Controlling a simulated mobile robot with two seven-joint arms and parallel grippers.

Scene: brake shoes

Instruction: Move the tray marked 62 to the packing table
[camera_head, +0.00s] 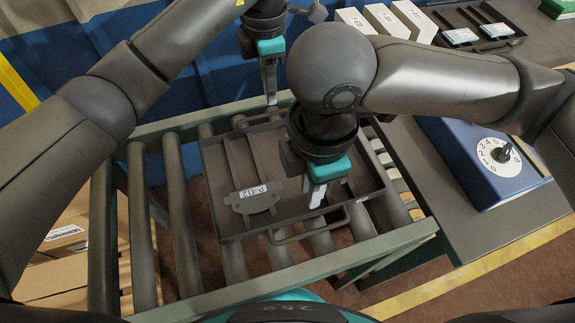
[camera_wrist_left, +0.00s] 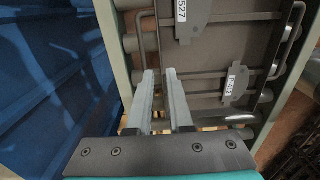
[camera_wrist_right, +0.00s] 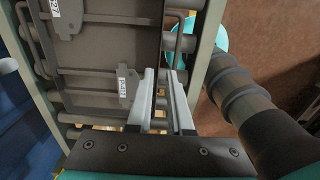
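A dark grey shallow tray (camera_head: 225,218) lies on a roller conveyor, with a bar handle at its near side. No 62 is readable on it. A grey brake shoe plate (camera_head: 252,200) with a white label lies inside; the wrist views show a second labelled plate (camera_wrist_left: 192,15). My left gripper (camera_head: 271,98) is open and empty above the tray's far side, its fingers close to the far handle (camera_wrist_left: 146,35). My right gripper (camera_head: 314,200) is open and empty above the near side, close to the near handle (camera_wrist_right: 178,42). Whether either handle lies between the fingers is unclear.
A grey table (camera_head: 400,140) stands to the right with a blue box (camera_head: 465,165) bearing a numbered dial. Behind are white boxes (camera_head: 385,20) and another dark tray (camera_head: 510,40) with labelled parts. Conveyor rollers (camera_head: 180,220) are bare to the left. Cardboard boxes (camera_head: 60,265) stand lower left.

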